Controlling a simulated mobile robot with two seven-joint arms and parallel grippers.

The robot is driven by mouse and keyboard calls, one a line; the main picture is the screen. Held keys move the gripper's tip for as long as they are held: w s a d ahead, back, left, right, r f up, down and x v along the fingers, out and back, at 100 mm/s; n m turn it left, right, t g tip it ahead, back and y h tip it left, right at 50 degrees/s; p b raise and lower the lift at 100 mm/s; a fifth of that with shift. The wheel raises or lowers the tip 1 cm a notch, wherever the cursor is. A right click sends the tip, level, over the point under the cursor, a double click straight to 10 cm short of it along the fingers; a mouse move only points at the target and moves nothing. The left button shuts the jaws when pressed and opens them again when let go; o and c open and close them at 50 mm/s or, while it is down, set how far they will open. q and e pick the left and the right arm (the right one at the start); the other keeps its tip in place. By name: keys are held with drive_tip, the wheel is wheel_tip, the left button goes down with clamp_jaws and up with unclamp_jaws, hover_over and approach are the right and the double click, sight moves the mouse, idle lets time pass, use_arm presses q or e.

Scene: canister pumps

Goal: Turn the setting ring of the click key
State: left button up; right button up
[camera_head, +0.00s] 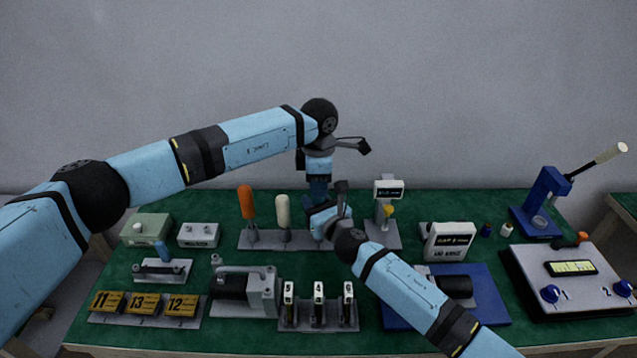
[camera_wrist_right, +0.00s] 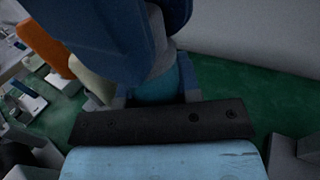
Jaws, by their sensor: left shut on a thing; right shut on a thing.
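The click key is mostly hidden by my two grippers at the back middle of the green table. In the right wrist view a teal round part (camera_wrist_right: 160,88), which looks like its body, shows just beyond my right gripper's black front. My left gripper (camera_head: 319,188) points down from above and is shut on the upper part of the key. My right gripper (camera_head: 317,216) comes in from the front right, just below the left one, and is shut on the key. The setting ring and its marks cannot be made out.
An orange-handled tool (camera_head: 246,203) and a cream-handled tool (camera_head: 283,212) stand upright close to the left. A small display unit (camera_head: 388,190) stands close to the right. In front are a grey clamp device (camera_head: 262,291) and a rack of several slim gauges (camera_head: 318,318).

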use_arm(q)
drive_tip(key=o, duration=0.9)
drive_tip(key=shift+o, duration=0.2)
wheel_tip(320, 180, up, 12)
use_arm(e)
drive_tip(key=o, duration=1.1)
drive_tip(key=shift+c, duration=0.2)
